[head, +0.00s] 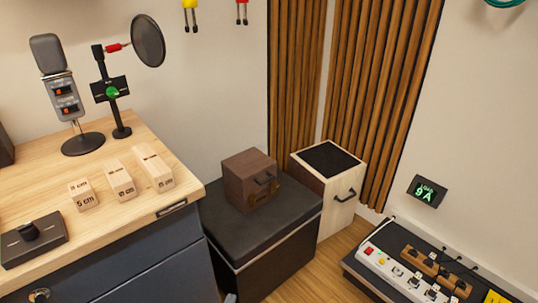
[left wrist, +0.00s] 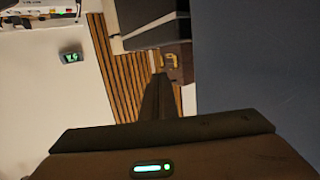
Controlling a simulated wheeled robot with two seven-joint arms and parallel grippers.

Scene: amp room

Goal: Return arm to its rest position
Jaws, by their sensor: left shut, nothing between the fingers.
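My left gripper (left wrist: 160,80) shows in the left wrist view as dark fingers closed together with nothing between them. In the head view only a small grey tip at the bottom edge, likely my left gripper (head: 230,298), shows beside the desk's dark front. It is low, in front of the black chest (head: 262,232), and apart from the things on the desk. My right gripper is in neither view.
The wooden desk (head: 120,146) holds a microphone (head: 55,80), a pop filter (head: 148,41) and labelled wooden blocks (head: 120,180). A brown box (head: 250,180) sits on the chest. A pale cabinet (head: 332,190) and a power strip (head: 400,274) stand right. Some floor (head: 310,275) is clear.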

